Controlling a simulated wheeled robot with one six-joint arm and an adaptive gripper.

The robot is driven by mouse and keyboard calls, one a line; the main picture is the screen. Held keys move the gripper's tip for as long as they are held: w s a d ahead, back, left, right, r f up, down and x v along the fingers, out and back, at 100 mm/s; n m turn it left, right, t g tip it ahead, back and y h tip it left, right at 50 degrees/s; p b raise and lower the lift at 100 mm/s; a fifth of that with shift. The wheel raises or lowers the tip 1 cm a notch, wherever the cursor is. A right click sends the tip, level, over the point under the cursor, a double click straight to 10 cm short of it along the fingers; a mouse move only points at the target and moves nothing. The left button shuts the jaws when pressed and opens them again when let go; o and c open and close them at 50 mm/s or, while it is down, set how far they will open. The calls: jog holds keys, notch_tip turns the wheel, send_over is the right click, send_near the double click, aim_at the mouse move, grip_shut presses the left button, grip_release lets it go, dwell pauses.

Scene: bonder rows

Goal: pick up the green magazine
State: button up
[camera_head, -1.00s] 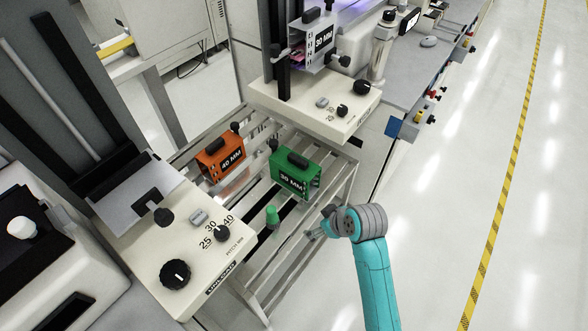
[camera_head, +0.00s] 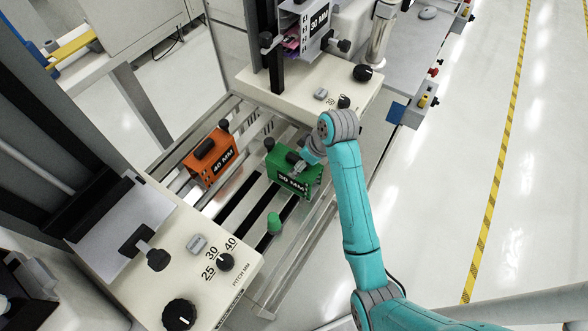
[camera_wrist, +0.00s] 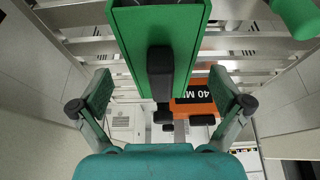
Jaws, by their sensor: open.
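The green magazine (camera_head: 291,179), labelled 30 MM with a black handle on top, stands on the slatted rack between the two machines. In the wrist view the green magazine (camera_wrist: 186,18) lies ahead, its black handle (camera_wrist: 160,75) between my fingers. My gripper (camera_head: 300,163) is at the top of the magazine in the head view. In the wrist view my gripper (camera_wrist: 163,92) is open, one finger on each side of the handle with gaps on both sides. Whether the fingers are level with the handle is hard to tell.
An orange magazine (camera_head: 210,158), labelled 40 MM, stands to the left on the rack. A small green cylinder (camera_head: 274,223) stands in front. Machine panels with knobs (camera_head: 180,313) flank the rack. Another 30 MM magazine (camera_head: 318,22) sits in the machine behind. The right floor is open.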

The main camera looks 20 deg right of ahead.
jog(key=shift+x, duration=2.9)
jog(key=shift+w+a+r, duration=0.1)
jog(key=shift+c, duration=0.3)
jog(key=c, duration=1.5)
jog(key=shift+r, duration=0.1)
